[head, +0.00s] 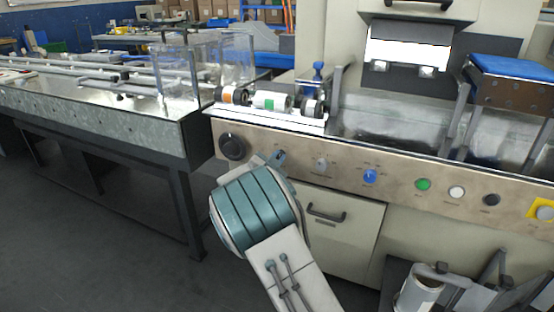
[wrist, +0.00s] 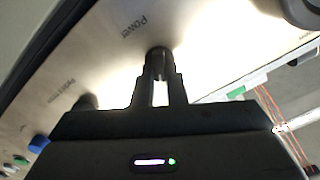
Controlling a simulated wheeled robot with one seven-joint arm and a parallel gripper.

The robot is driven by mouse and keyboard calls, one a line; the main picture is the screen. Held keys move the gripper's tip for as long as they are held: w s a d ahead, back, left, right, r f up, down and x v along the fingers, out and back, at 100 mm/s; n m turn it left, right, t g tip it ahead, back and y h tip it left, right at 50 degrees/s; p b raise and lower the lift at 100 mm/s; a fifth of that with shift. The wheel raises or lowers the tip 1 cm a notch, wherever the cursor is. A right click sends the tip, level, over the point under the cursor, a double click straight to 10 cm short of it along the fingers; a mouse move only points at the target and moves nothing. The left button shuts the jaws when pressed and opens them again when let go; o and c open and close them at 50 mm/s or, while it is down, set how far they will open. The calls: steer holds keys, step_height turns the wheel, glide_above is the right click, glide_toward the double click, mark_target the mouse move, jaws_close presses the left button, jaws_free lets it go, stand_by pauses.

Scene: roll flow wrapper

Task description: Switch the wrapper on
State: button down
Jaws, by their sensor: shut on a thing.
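The wrapper's front panel (head: 400,185) carries a row of knobs and buttons. In the wrist view a dark knob (wrist: 159,54) sits beside the printed word "Power". My gripper (wrist: 159,74) is shut on this knob, one finger on each side, with a bright gap between the fingers below it. In the head view my gripper (head: 273,163) reaches the panel's left part, and my wrist hides much of it. The knob (head: 280,156) shows only in part there. Which way the knob is turned is hard to tell.
A large black dial (head: 232,147) is left of the held knob. To the right are a grey knob (head: 321,164), a blue knob (head: 370,176), a green button (head: 423,184), a white button (head: 457,192), a black button (head: 491,199) and a yellow-based control (head: 543,211).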

steer(key=shift+a, duration=0.1)
steer(key=c, duration=1.5)
jaws_free()
steer(key=shift+o, duration=0.2)
steer(key=p+v, duration=0.2)
steer(key=v, duration=1.1)
steer(key=shift+s+p, duration=0.3)
steer(key=shift+s, duration=0.1)
